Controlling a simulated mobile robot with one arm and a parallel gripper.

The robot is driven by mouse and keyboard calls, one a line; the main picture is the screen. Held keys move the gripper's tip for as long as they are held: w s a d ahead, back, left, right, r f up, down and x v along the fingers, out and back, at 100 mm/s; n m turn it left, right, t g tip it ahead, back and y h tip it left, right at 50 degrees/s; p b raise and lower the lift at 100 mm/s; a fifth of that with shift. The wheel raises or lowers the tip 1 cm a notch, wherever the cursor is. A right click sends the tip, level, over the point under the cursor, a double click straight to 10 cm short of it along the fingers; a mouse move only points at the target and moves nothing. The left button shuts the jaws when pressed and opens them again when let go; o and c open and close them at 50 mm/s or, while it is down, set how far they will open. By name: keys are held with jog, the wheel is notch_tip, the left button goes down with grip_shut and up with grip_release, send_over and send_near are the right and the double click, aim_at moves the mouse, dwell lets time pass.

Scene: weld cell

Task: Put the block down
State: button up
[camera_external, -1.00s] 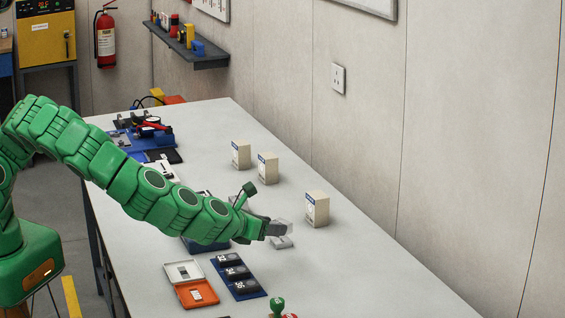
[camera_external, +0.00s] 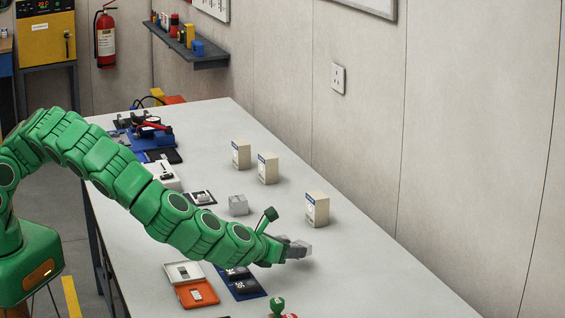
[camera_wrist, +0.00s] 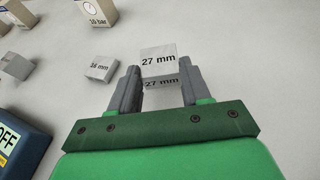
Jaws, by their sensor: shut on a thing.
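A light grey block marked "27 mm" (camera_wrist: 158,58) is between the fingertips of my gripper (camera_wrist: 160,85) in the wrist view, with its label showing on two faces. My gripper is shut on it. In the external view my gripper (camera_external: 290,250) is low over the right part of the table (camera_external: 370,270), with the grey block (camera_external: 303,249) at its tip. Whether the block touches the table I cannot tell.
A smaller marked grey block (camera_wrist: 101,68) and another grey block (camera_wrist: 16,65) lie left of my gripper in the wrist view. A cream box (camera_external: 317,209) stands behind it. A blue tray with black items (camera_external: 253,291) lies in front. Table to the right is clear.

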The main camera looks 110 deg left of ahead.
aim_at(289, 270)
jog(key=shift+f, duration=1.5)
jog(key=o, duration=1.1)
jog(key=shift+f, duration=0.1)
jog(key=shift+o, duration=0.2)
jog(key=shift+s+d+r, duration=0.15)
jog(key=shift+d+r, duration=0.2)
jog(key=shift+d, duration=0.15)
jog(key=shift+v, duration=5.4)
